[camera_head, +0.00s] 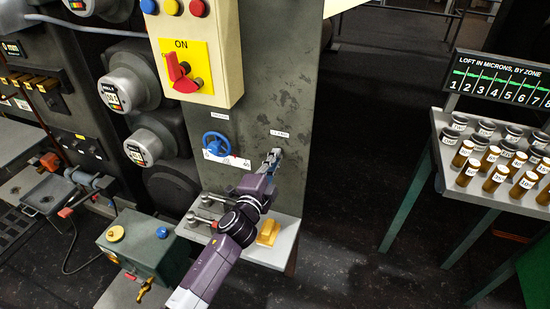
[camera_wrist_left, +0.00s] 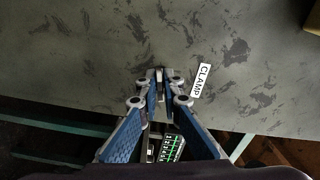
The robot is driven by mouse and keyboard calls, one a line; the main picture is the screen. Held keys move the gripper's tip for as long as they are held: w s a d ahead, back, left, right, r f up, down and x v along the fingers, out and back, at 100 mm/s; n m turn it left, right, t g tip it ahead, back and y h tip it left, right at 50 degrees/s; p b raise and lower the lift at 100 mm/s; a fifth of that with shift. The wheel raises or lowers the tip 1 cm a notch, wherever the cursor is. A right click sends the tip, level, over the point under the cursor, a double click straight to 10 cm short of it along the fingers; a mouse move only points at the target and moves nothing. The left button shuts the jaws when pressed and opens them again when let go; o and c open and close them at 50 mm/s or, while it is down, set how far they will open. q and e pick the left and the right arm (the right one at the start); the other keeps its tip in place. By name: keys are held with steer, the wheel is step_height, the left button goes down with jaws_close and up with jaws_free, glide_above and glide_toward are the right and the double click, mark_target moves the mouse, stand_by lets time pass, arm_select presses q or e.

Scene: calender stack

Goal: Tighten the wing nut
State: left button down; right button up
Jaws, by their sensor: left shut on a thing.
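My left gripper (camera_head: 272,157) reaches to the grey panel (camera_head: 300,90), just below a small white label. In the left wrist view the same gripper (camera_wrist_left: 160,84) has its fingertips close together at the panel, beside the label reading CLAMP (camera_wrist_left: 201,80). It is shut on a small, dark metal piece (camera_wrist_left: 159,73), which appears to be the wing nut. The fingers hide most of it, so its wings and angle cannot be told. My right gripper is not in view.
A blue handwheel (camera_head: 216,145) is on the panel left of my gripper. Below, a grey shelf (camera_head: 283,256) holds a yellow block (camera_head: 268,232) and metal-knobbed parts. A red switch (camera_head: 182,78) sits above. A rack of jars (camera_head: 500,165) stands right, across open floor.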

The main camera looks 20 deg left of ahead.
arm_select(q)
steer(key=m, duration=0.4)
steer(key=shift+f+m, duration=0.1)
steer(key=shift+m, duration=1.8)
steer(key=c, duration=2.1)
jaws_free()
steer(key=shift+s, duration=0.1)
steer(key=s, duration=1.2)
steer(key=shift+a, duration=0.2)
